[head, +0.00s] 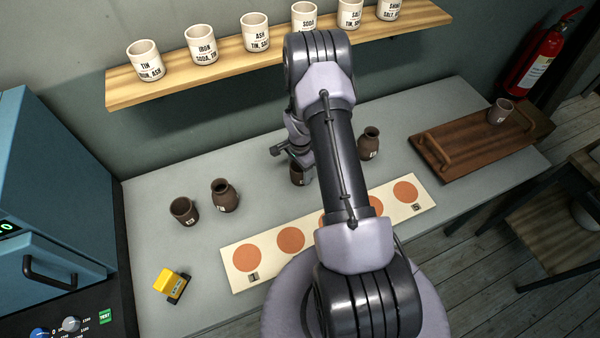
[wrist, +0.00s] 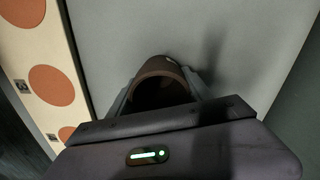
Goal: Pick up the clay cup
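A brown clay vessel (head: 298,175) stands on the grey table beside my arm, partly hidden by it. In the wrist view a brown round-mouthed clay vessel (wrist: 158,68) lies between the two fingers of my gripper (wrist: 160,84). The fingers are close to its sides; whether they press on it I cannot tell. In the head view my gripper (head: 292,156) is low over the table at this vessel, mostly hidden by the arm. Another clay cup (head: 183,211) and a narrow-necked clay vessel (head: 225,197) stand at the left. A handled clay vessel (head: 369,144) stands right of my arm.
A paper strip (head: 231,262) with orange discs lies along the front. A wooden tray (head: 470,150) at the right holds a clay cup (head: 500,111). A shelf (head: 230,68) with labelled white cups runs above; a blue kiln (head: 50,190) stands left.

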